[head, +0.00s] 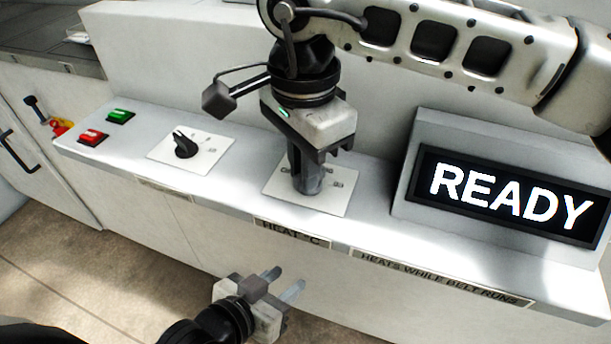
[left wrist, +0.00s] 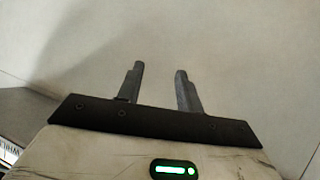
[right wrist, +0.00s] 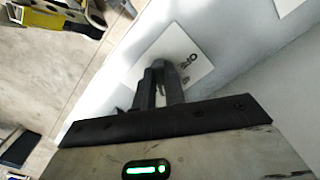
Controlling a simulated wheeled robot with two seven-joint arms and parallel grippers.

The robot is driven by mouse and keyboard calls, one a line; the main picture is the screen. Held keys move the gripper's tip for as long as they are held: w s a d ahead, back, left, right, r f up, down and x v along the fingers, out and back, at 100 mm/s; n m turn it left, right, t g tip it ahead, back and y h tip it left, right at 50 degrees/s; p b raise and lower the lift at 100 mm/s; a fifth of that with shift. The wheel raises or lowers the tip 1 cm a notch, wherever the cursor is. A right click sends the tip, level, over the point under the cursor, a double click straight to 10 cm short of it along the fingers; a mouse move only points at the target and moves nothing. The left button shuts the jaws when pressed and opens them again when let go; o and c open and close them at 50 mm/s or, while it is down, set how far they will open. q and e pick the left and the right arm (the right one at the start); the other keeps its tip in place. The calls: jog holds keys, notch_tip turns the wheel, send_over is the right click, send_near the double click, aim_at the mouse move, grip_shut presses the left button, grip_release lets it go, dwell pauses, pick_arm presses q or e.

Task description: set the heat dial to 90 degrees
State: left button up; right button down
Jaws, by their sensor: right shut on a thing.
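The heat dial's white plate (head: 335,190) lies on the console ledge above the label "HEAT °C" (head: 292,234). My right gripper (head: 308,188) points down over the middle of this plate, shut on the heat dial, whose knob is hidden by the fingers. In the right wrist view the fingers (right wrist: 160,72) meet over the plate (right wrist: 197,66), with a few marks showing beside them. The dial's setting cannot be read. My left gripper (head: 280,283) is open and empty in front of the console, low and apart from it; its two fingers also show spread in the left wrist view (left wrist: 160,85).
A second plate with a black knob (head: 185,146) sits left of the heat dial. Green (head: 121,116) and red (head: 93,136) buttons are at the ledge's left end. A display reading "READY" (head: 508,195) stands at the right.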

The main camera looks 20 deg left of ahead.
jog(key=m+b, duration=0.2)
jog(key=m, duration=0.2)
jog(key=shift+w+a, duration=0.15)
jog(key=shift+m+b, duration=0.35)
jog(key=shift+m, duration=0.65)
pick_arm(q)
jog(key=shift+s+d+f, duration=0.1)
jog(key=shift+s+f, duration=0.05)
jog(key=shift+f, duration=0.55)
pick_arm(e)
jog(key=shift+m, duration=0.4)
jog(key=shift+w+r, duration=0.1)
pick_arm(q)
jog(key=shift+f, duration=0.15)
pick_arm(e)
jog(key=c, duration=1.5)
grip_release()
jog(key=shift+o, duration=0.2)
